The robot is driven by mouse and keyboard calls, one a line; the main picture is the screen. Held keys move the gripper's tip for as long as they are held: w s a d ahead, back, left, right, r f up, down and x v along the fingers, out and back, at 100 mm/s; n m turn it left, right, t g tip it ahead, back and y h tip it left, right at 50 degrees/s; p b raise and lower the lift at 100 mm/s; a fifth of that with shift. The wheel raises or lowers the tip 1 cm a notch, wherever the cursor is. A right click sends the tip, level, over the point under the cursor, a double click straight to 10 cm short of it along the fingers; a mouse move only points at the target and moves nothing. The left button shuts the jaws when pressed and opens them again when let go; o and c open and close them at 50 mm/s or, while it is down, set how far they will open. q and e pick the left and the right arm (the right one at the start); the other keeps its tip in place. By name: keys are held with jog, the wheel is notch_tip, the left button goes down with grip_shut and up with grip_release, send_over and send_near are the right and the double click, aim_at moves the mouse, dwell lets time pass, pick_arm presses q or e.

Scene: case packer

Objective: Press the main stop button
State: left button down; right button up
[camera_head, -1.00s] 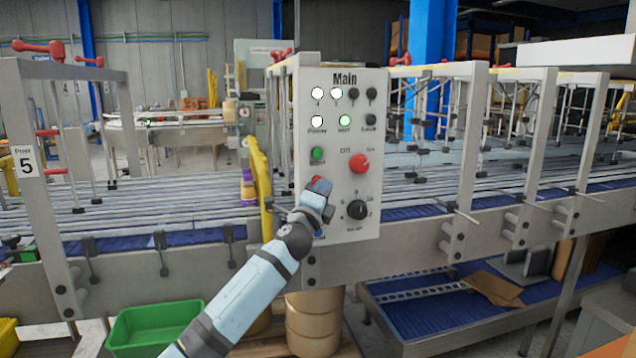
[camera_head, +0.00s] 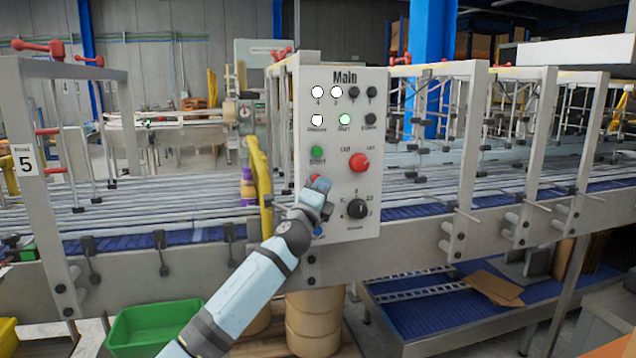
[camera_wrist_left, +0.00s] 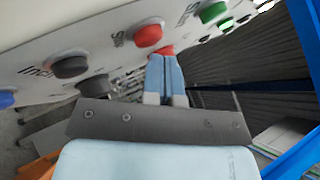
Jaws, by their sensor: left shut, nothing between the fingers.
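The control panel marked Main (camera_head: 340,115) is an upright white plate in the head view. A red button (camera_head: 316,178) sits below its green button (camera_head: 316,152), partly hidden by my left gripper (camera_head: 318,184). In the wrist view, my left gripper (camera_wrist_left: 163,56) is shut and empty. Its fingertips are against or very close to a red part (camera_wrist_left: 162,50); contact and pressing cannot be told. A larger red button (camera_wrist_left: 147,35) shows just above it. A separate red knob (camera_head: 359,162) is to the right on the panel. My right gripper is not in view.
A black selector (camera_head: 357,208) is just right of the gripper. A yellow post (camera_head: 262,190) and a purple bottle (camera_head: 248,188) stand left of the panel. The conveyor (camera_head: 150,215) runs behind. A green bin (camera_head: 150,325) is below left.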

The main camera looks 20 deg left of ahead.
pick_arm(q)
jog(key=shift+w+a, duration=0.1)
jog(key=shift+w, duration=0.1)
dwell(0.6)
jog(key=shift+w+a, duration=0.2)
dwell(0.4)
jog(key=shift+s+d, duration=0.55)
jog(key=shift+s, duration=0.2)
jog(key=s+d, duration=0.1)
jog(key=s+d+p, duration=0.1)
jog(key=s+p, duration=0.1)
jog(key=s, duration=0.1)
jog(key=shift+s+d, duration=0.1)
jog(key=shift+d, duration=0.3)
dwell(0.7)
